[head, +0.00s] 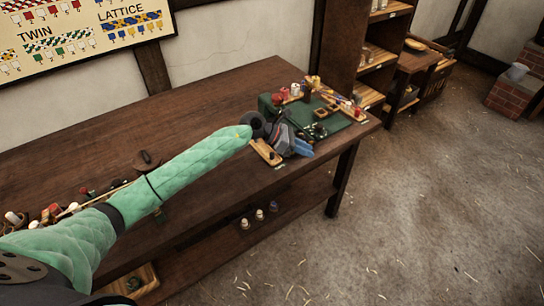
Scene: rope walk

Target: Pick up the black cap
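My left arm reaches in from the left in a green padded sleeve. My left gripper (304,148), dark grey with blue fingertips, is over the right end of the wooden workbench (200,110), by the front edge of a green mat (348,121). Its blue fingers are small and close together, and I cannot tell whether they are open or hold anything. I cannot make out a black cap for certain; small dark items lie on the mat behind the gripper, partly hidden by it. My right gripper is not in view.
Small wooden trays, red and white spools (295,89) and other small parts crowd the mat. A wooden tray (266,152) lies beside the gripper. A dark brown round object (147,160) stands behind my forearm. The bench's back middle is clear. Shelves (372,60) stand beyond.

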